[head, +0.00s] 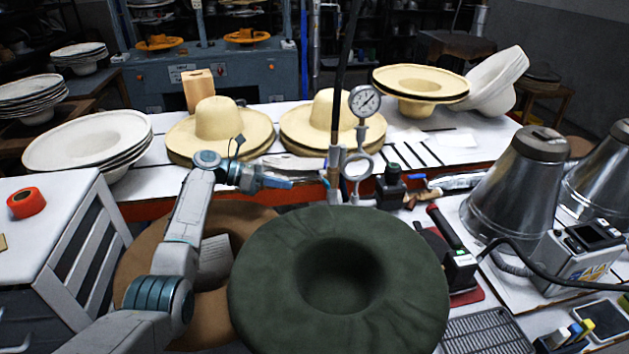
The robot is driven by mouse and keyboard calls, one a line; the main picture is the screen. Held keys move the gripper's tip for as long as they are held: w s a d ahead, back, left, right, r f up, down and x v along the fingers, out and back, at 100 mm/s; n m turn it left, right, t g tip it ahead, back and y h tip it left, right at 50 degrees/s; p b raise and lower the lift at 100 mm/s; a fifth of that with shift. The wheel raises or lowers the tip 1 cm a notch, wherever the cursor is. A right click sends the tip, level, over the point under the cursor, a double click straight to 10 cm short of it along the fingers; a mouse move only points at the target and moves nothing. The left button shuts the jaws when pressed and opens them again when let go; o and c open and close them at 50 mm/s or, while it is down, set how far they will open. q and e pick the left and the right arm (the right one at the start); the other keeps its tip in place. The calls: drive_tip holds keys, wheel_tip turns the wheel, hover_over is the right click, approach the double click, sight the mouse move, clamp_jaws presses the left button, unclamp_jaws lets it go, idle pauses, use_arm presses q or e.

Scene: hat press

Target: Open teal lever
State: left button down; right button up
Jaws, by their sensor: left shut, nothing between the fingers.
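My left gripper (262,181) reaches in from the left above the brown and green hats, pointing right toward an upright pipe (335,165) with a dial gauge. Its fingers look shut and empty. A narrow blue-teal piece (282,184) shows at its fingertips, just left of the pipe; I cannot tell whether it is the teal lever or part of the gripper. Whether they touch is also unclear. The lower pipe fittings are partly hidden behind the green hat (258,297). My right gripper is not in view.
Straw hats (219,120) line the white table behind. A brown hat (140,262) lies below my left arm. Metal cones (517,185) and a small control box (585,257) stand at right.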

sight(325, 182)
use_arm(q)
drive_tip(key=p+x, duration=0.1)
drive_tip(key=x, duration=0.8)
drive_tip(key=shift+d+p, duration=0.35)
drive_tip(key=shift+d, duration=0.15)
drive_tip(key=shift+s, duration=0.15)
drive_tip(key=shift+a+r, duration=0.1)
drive_tip(key=shift+r, duration=0.05)
